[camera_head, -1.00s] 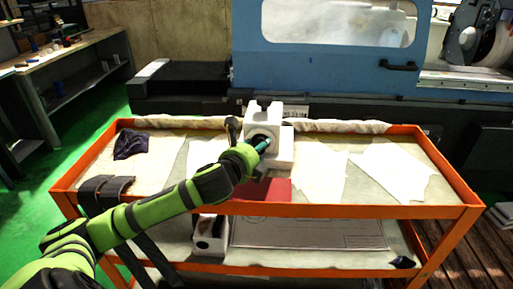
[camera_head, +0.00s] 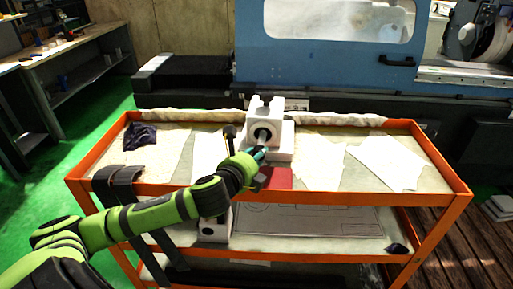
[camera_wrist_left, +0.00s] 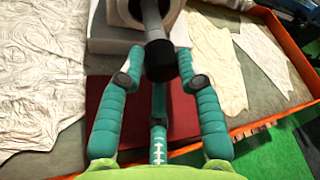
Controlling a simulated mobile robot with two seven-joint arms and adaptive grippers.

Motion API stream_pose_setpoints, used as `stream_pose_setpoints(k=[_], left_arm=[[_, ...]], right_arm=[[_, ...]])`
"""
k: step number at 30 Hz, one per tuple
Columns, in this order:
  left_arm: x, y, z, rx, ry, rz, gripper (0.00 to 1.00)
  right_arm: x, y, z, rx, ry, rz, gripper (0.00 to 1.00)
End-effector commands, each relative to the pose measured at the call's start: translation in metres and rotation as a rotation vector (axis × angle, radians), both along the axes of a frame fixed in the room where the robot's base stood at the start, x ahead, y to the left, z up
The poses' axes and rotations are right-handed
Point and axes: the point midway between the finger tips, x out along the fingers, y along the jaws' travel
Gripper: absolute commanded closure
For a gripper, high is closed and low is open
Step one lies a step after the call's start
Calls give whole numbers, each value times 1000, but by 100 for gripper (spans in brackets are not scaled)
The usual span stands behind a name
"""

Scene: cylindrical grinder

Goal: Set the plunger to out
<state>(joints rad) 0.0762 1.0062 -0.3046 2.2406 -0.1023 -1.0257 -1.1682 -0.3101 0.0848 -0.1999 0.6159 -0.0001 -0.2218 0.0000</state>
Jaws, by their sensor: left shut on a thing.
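A white block-shaped housing (camera_head: 252,123) with a round bore stands on the cart's top shelf. The plunger (camera_wrist_left: 152,18) is a grey rod that comes out of this bore toward me and ends in a black knob (camera_wrist_left: 160,62). Its dark part (camera_head: 262,135) also shows at the bore in the head view. My left gripper (camera_head: 261,152) is in front of the bore. In the wrist view, the teal fingers of this gripper (camera_wrist_left: 161,80) are around the knob, shut on the plunger. My right gripper is not in view.
The orange cart (camera_head: 300,196) has a raised rim. A red sheet (camera_head: 277,178) lies below the gripper, with pale cloths (camera_head: 388,162) around it. A dark cloth (camera_head: 140,136) lies at the left. A blue machine (camera_head: 330,65) stands behind the cart.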

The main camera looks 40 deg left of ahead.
Motion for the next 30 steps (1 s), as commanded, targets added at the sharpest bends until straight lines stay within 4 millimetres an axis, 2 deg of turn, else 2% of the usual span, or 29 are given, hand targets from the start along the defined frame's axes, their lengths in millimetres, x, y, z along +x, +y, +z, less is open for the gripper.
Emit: stream_pose_setpoints(k=[6,7,8,9,14,20,23,30], left_arm=[[1,-2,6,0,-16,-8,100],[1,-2,6,0,-16,-7,61],[1,-2,6,0,-16,-7,49],[1,-2,6,0,-16,-7,44],[1,-1,5,0,-13,-5,44],[1,-1,8,1,-14,-4,44],[2,-1,19,1,-17,-4,44],[2,-1,71,4,-28,-6,44]], right_arm=[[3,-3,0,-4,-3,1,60],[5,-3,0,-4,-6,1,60],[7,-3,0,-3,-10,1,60],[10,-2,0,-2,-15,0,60],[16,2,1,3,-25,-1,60],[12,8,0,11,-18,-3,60],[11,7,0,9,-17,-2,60],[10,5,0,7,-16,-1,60]])
